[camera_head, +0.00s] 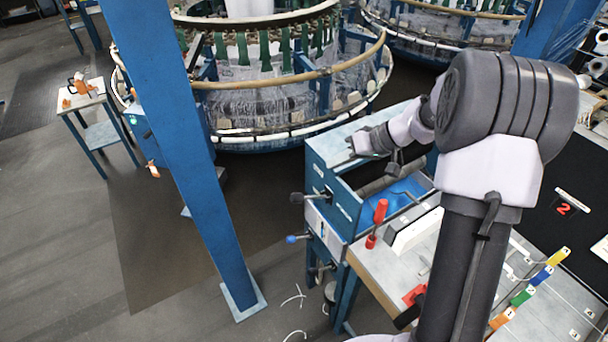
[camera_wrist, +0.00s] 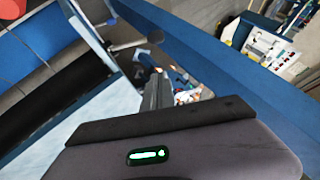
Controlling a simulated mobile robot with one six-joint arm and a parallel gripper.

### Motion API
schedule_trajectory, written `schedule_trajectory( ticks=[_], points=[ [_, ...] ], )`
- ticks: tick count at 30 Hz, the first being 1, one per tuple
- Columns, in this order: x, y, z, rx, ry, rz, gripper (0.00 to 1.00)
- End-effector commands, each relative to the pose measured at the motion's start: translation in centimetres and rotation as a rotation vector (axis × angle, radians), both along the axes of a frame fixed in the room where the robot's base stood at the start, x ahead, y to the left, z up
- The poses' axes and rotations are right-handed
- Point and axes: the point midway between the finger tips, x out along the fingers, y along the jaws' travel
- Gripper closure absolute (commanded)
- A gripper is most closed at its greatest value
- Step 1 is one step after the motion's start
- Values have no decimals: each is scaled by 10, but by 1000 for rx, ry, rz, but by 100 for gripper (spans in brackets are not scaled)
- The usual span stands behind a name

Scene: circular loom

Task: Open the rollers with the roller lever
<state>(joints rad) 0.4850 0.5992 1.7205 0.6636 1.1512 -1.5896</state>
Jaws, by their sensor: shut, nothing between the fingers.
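The blue roller unit (camera_head: 345,205) stands in the middle of the head view, with a dark roller (camera_head: 385,180) across its open top. A lever with a black knob (camera_head: 298,198) sticks out to the left from its front side. A blue-knobbed handle (camera_head: 293,239) and another dark knob sit lower; I cannot tell for sure which is the roller lever. My gripper (camera_head: 357,147) is shut and empty above the unit's far top edge. In the wrist view my gripper's dark fingers (camera_wrist: 153,82) point towards a grey lever-like part (camera_wrist: 122,46), apparently apart from it.
A blue post (camera_head: 185,150) rises left of the unit. The circular loom (camera_head: 265,125) is behind. A small table (camera_head: 88,98) with an orange tool stands far left. Floor between post and unit is fairly clear.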

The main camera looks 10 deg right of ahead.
Motion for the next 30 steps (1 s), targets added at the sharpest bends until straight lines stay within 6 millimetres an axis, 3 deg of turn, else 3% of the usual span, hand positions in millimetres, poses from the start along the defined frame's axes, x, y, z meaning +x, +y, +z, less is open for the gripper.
schedule_trajectory(
  ticks=[8, 21, 30],
  points=[
    [4, 7, -8, 0, 2, 1, 100],
    [40, 60, -75, -1, 4, 3, 100],
    [27, 73, -104, -1, 2, 0, 100]
  ],
)
